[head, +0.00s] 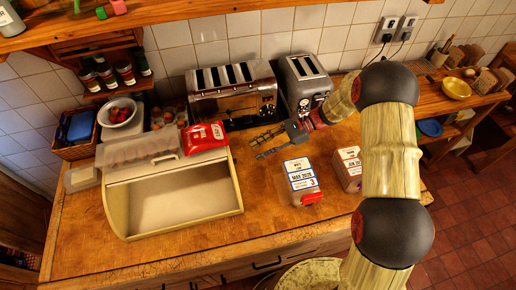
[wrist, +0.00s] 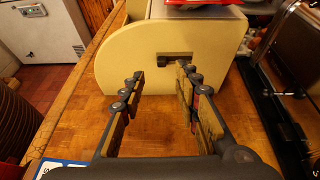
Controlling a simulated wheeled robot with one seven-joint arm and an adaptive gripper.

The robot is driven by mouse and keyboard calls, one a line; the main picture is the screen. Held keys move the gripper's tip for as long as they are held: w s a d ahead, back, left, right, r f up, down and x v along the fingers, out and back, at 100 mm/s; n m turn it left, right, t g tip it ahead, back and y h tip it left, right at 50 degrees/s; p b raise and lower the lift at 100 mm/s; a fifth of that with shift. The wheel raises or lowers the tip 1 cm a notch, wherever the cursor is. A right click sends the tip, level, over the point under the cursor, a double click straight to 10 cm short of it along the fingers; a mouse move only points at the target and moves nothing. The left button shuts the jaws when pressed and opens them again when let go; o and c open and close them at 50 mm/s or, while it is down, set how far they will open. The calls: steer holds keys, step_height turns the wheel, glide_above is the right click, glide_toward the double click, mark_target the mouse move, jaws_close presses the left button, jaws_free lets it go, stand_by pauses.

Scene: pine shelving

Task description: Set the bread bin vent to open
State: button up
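The cream bread bin (head: 228,207) stands on the wooden worktop at the left, its front open and its inside empty. In the wrist view its side panel (wrist: 125,55) faces me. My gripper (head: 257,146) is to the right of the bin, pointing at that side. In the wrist view my gripper (wrist: 160,82) is open and empty, its fingers apart from the panel.
An egg carton (head: 138,150) and a red packet (head: 203,136) lie on the bin. Two toasters (head: 232,105) stand behind my gripper. Two dated containers (head: 300,178) stand right of the bin. Worktop between bin and containers is clear.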

mark_target(235, 161)
steer(key=x, duration=0.7)
steer(key=shift+a+f, duration=0.25)
steer(key=shift+f, duration=0.05)
steer(key=shift+w, duration=0.1)
steer(key=shift+c, duration=1)
jaws_close()
steer(key=shift+a, duration=0.1)
